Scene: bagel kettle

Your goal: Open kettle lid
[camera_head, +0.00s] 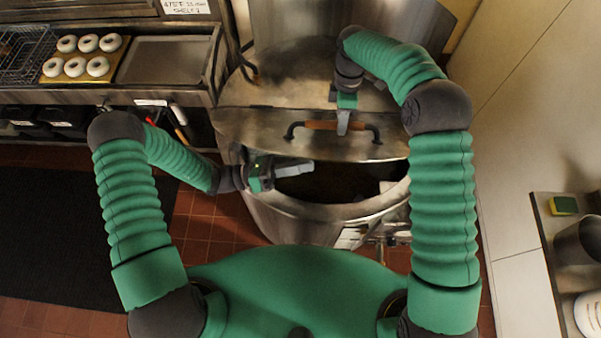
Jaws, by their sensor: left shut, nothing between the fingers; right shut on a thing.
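The large metal kettle (285,222) stands in front of me. Its lid (250,124) is raised along the front edge, and a dark opening (325,186) shows below it. The lid has a handle (318,126) with a wooden grip and dark ends. My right gripper (343,124) is over the handle from behind and shut on it. My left gripper (304,167) is shut and empty. It points right at the left part of the opening, below the lid's front edge. I cannot tell whether it touches the lid or rim.
A steel counter (170,60) at the upper left holds a board of bagels (82,58) and a wire basket (22,50). A shelf at the right carries a sponge (564,205) and a metal pot (580,242). A dark mat (60,235) lies on the tiled floor.

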